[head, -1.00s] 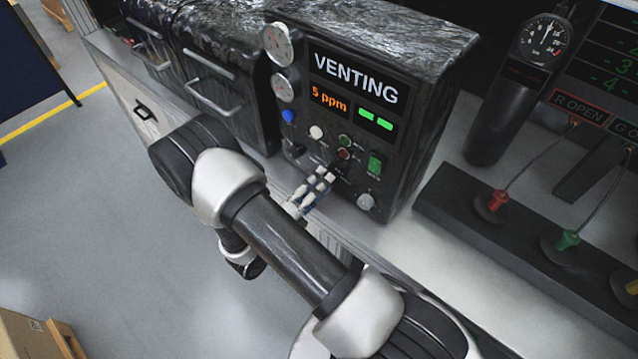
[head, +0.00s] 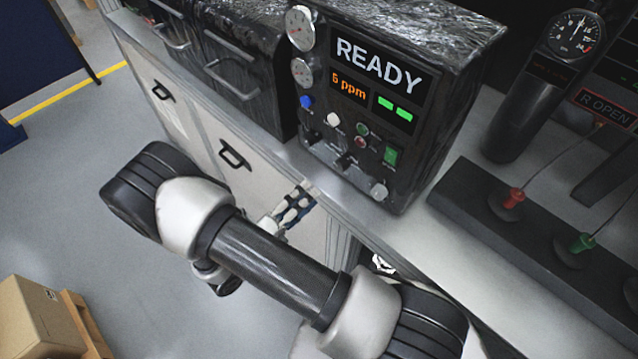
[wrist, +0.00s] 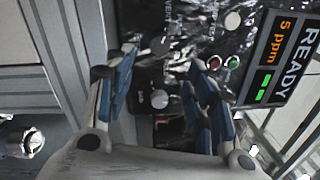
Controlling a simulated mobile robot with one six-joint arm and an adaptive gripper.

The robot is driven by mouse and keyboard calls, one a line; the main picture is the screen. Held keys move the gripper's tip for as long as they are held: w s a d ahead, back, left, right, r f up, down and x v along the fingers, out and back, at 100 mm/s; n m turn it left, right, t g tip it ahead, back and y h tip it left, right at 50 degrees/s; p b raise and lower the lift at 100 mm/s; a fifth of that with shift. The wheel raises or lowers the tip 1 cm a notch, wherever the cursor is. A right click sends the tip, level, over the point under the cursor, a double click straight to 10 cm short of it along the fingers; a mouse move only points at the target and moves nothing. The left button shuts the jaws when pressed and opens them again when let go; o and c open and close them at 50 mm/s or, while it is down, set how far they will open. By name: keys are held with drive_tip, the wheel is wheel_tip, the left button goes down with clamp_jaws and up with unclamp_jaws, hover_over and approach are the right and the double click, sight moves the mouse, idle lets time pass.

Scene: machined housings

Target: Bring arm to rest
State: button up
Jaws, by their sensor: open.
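My gripper (head: 290,207) is in front of the bench edge in the head view, below the control box and apart from it. In the wrist view my gripper (wrist: 165,100) has its blue-padded fingers spread on both sides with nothing between them. The black control box (head: 425,185) shows READY, "5 ppm" or "6 ppm" in orange and two green bars. Its panel with knobs and buttons also shows sideways in the wrist view (wrist: 185,70).
White cabinet fronts with black handles (head: 235,155) lie below the bench. A rail with a red plug (head: 513,197) and a green plug (head: 581,242) is on the bench at right. A cardboard box (head: 35,320) stands at lower left. Grey floor (head: 75,190) is clear at left.

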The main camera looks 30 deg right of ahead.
drive_tip(key=shift+v, duration=0.9)
drive_tip(key=s+d+r+m+g+y+b, duration=0.5)
drive_tip(key=s+r+m+g+y, duration=0.4)
drive_tip(key=m, duration=1.2)
drive_tip(key=s+a+r+m+t+y+b, duration=0.2)
drive_tip(key=s+a+r+m+t+y, duration=0.1)
drive_tip(key=m, duration=0.5)
drive_tip(key=s+a+r+m+t+y+b, duration=0.2)
drive_tip(key=s+r+m+t+y, duration=0.1)
drive_tip(key=m, duration=0.5)
drive_tip(key=shift+s+a+r+m+t+y, duration=0.3)
drive_tip(key=shift+t+y, duration=0.4)
drive_tip(key=shift+y, duration=0.6)
drive_tip(key=shift+f, duration=0.1)
drive_tip(key=shift+c, duration=0.5)
